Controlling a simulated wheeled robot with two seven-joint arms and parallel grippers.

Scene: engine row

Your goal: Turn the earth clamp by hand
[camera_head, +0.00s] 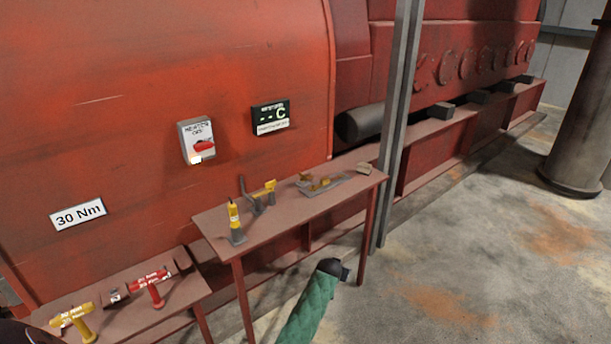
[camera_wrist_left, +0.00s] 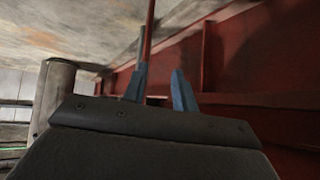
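The upper red table (camera_head: 275,222) carries several small fittings. A grey piece with a yellow top part (camera_head: 262,193) stands mid-table, and it may be the earth clamp. A flat grey plate with yellow pieces (camera_head: 326,184) lies to its right. I cannot tell for sure which one is the clamp. In the left wrist view, the two blue fingers of my left gripper (camera_wrist_left: 163,92) are apart with nothing held. A thin red post shows beyond them. My left gripper's fingers are not clearly seen in the head view. My right gripper is not in view.
A yellow upright tool (camera_head: 236,222) stands at the table's left. A lower bench (camera_head: 190,296) holds a red driver (camera_head: 152,287) and a yellow driver (camera_head: 78,321). A grey post (camera_head: 394,130) rises behind the table. A switch box (camera_head: 197,141) is on the red housing.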

